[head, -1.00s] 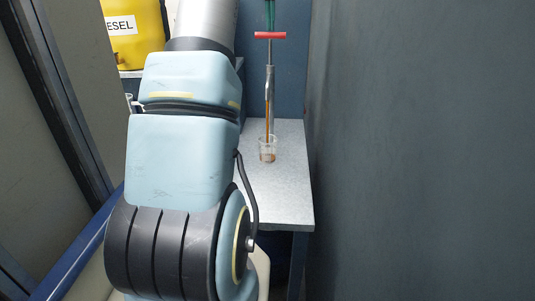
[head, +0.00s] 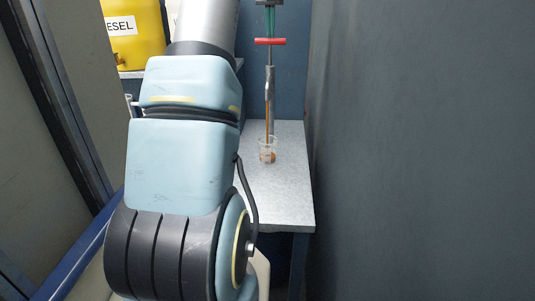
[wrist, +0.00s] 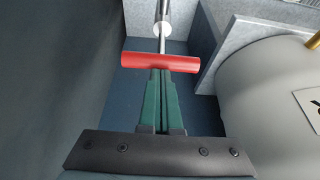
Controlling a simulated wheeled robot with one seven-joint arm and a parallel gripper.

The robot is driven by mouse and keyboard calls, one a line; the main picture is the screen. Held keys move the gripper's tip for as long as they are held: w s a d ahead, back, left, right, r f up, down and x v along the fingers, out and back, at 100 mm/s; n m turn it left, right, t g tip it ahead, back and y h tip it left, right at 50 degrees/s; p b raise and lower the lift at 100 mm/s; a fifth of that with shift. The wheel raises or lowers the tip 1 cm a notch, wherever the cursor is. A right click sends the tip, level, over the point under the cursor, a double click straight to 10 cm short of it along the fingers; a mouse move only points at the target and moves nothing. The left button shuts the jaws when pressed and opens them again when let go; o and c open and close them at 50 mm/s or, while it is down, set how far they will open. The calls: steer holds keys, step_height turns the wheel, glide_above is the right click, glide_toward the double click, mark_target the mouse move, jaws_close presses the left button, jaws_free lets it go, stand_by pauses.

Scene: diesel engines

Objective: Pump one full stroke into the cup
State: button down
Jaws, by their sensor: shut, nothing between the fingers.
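A hand pump stands at the back of a grey bench, with a red T-handle (head: 270,41) on top of a metal barrel (head: 271,85). A thin brown stream (head: 267,118) runs from its spout into a clear cup (head: 268,145), which holds some brown liquid. My gripper (head: 270,33) is shut and points down, its green fingertips at the middle of the handle from above, seemingly touching it. In the wrist view the red handle (wrist: 185,63) lies across the tips of my gripper (wrist: 160,71), with a bare length of rod (wrist: 162,38) beyond it. The cup is not visible there.
The grey bench (head: 275,195) is clear in front of the cup. A dark wall (head: 420,150) runs close along the right. A yellow diesel container (head: 135,40) stands at the upper left. My arm hides the bench's left part.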

mark_target(270, 39)
steer(key=shift+f+b, duration=1.05)
steer(key=shift+f, duration=0.95)
steer(key=shift+r, duration=0.2)
steer(key=shift+r+p, duration=4.1)
steer(key=shift+r, duration=0.1)
steer(key=shift+r+p, duration=0.8)
steer(key=shift+r, duration=0.05)
step_height(270, 39, up, 3)
